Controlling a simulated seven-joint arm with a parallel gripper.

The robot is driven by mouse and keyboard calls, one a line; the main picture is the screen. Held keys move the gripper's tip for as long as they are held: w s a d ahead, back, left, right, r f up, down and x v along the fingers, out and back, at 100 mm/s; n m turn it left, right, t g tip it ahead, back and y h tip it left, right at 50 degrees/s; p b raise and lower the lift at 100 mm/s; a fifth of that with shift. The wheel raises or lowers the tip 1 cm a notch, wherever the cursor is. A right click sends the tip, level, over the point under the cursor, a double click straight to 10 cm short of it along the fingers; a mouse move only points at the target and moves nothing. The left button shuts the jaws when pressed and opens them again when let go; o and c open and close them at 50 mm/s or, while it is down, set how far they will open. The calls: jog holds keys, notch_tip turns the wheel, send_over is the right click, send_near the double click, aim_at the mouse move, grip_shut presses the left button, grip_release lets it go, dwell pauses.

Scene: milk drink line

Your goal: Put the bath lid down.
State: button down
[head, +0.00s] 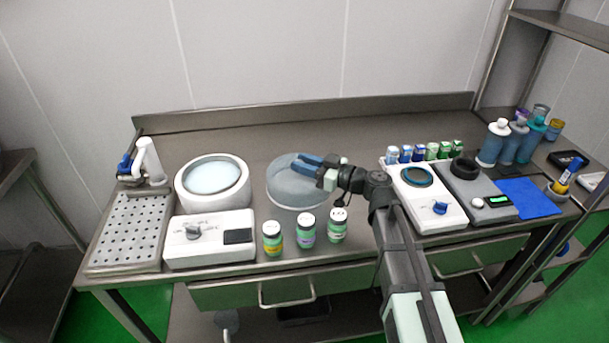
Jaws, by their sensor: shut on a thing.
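The bath lid (292,190) is a round, see-through grey cover in the middle of the steel table. My gripper (306,162) comes from the right with blue fingers shut on the top of the lid. The lid looks roughly level. I cannot tell whether it touches the table or hangs just above it. The bath (183,200) is a white round tub to the left of the lid, apart from it. Its top is uncovered and shows pale liquid. The grip point on the lid is partly hidden by the fingers.
Several green jars (306,229) stand just in front of the lid. A white control box (208,240) sits before the bath. A white plate device (424,204) and several small bottles (419,154) stand right. The table behind the lid (270,137) is clear.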

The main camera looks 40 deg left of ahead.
aim_at(305, 177)
jog(key=shift+f, duration=1.85)
jog(key=shift+f, duration=0.2)
jog(key=shift+f, duration=0.2)
jog(key=shift+s+d+f, duration=0.1)
jog(key=shift+s+f, duration=0.05)
jog(key=shift+f, duration=0.2)
jog(key=c, duration=0.8)
grip_release()
jog(key=shift+c, duration=0.2)
jog(key=shift+s, duration=0.1)
jog(key=shift+r, duration=0.5)
jog(key=w+d, duration=0.2)
jog(key=d, duration=0.9)
jog(key=shift+w+d+r, duration=0.15)
jog(key=shift+d+r, duration=0.1)
jog(key=shift+d, duration=0.1)
